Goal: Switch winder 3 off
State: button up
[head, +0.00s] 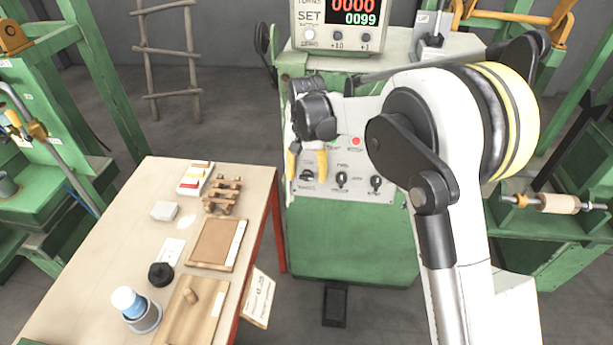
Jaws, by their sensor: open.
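A green winder (345,240) stands straight ahead, with a pale control panel (360,205) on its front. I cannot read a winder number on it. The panel carries a red button (356,141) and several dark knobs, among them one at the lower left (307,175), one in the middle (341,179) and one at the right (376,183). A counter box (338,42) on top shows red 0000 and green 0099. My gripper (307,177) is open and empty, its yellow fingers pointing down in front of the panel's left part. My arm and gripper hide the panel's upper left and right edge.
A table (95,250) at the left holds a wooden rack (222,195), a brown board (215,243), a black round piece (160,274) and a blue-white cup (136,308). Other green machines stand at both sides. A pedal (335,304) lies on the floor below the winder.

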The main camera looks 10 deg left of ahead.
jog(key=shift+c, duration=0.4)
jog(key=c, duration=1.1)
jog(key=h, duration=0.1)
jog(key=n+h, duration=0.1)
jog(key=h, duration=0.1)
jog(key=shift+a, duration=0.25)
jog(key=h, duration=0.1)
jog(key=n+h, duration=0.1)
jog(key=h, duration=0.1)
jog(key=n+t+h, duration=0.1)
jog(key=shift+s+a+f+h+b, duration=0.1)
jog(key=shift+a+f+h+b, duration=0.05)
jog(key=shift+f+h+b, duration=0.15)
jog(key=n+h+b, duration=0.1)
jog(key=t+h+b, duration=0.1)
jog(key=h, duration=0.1)
jog(key=n+t+h+b, duration=0.1)
jog(key=shift+a+f+n+h, duration=0.1)
jog(key=shift+f+n+h, duration=0.15)
jog(key=shift+n+h, duration=0.05)
jog(key=shift+s+n+t+h+b, duration=0.1)
jog(key=shift+n+t+h+b, duration=1.2)
jog(key=shift+h+b, duration=0.25)
